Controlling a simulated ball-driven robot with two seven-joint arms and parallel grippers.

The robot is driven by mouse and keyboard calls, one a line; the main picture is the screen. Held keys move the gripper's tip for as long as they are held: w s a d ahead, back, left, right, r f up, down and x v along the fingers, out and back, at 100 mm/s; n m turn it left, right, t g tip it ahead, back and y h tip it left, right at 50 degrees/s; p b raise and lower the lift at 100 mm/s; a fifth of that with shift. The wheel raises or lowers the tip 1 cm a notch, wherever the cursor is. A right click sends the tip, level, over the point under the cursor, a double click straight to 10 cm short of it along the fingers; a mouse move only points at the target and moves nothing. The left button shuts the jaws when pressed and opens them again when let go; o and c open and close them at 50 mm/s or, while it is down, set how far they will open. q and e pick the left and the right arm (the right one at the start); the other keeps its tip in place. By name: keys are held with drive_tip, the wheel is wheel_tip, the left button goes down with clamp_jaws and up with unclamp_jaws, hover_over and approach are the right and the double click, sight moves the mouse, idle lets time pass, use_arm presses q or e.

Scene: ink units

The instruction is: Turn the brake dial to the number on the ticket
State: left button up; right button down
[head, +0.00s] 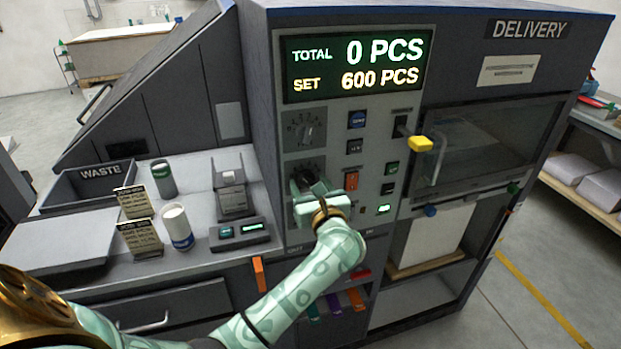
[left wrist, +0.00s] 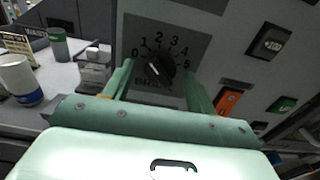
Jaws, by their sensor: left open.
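The brake dial is a dark round knob (left wrist: 160,68) on a plate numbered 0 to 5, seen in the left wrist view. In the head view its dark knob (head: 306,174) shows on the machine front, partly covered by my gripper. My left gripper (head: 311,187) is open in front of it. In the left wrist view the green fingers (left wrist: 158,82) stand to either side of the dial; I cannot tell whether they touch it. The knob's exact setting is unclear. Two printed cards (head: 132,202) (head: 142,238) stand on the left counter; their text is too small to read.
Another dial (head: 304,129) sits above, under a display (head: 355,64) reading 0 of 600 pieces. Switches (head: 352,180) lie just right of my gripper. A yellow-ended lever (head: 420,144) juts out farther right. Cans (head: 177,226) and a waste bin (head: 62,196) occupy the left counter.

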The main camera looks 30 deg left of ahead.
use_arm(q)
drive_tip(key=shift+s+r, duration=0.1)
drive_tip(key=shift+c, duration=0.4)
drive_tip(key=c, duration=0.9)
use_arm(e)
drive_tip(key=shift+s+d, duration=0.1)
drive_tip(key=shift+s, duration=0.2)
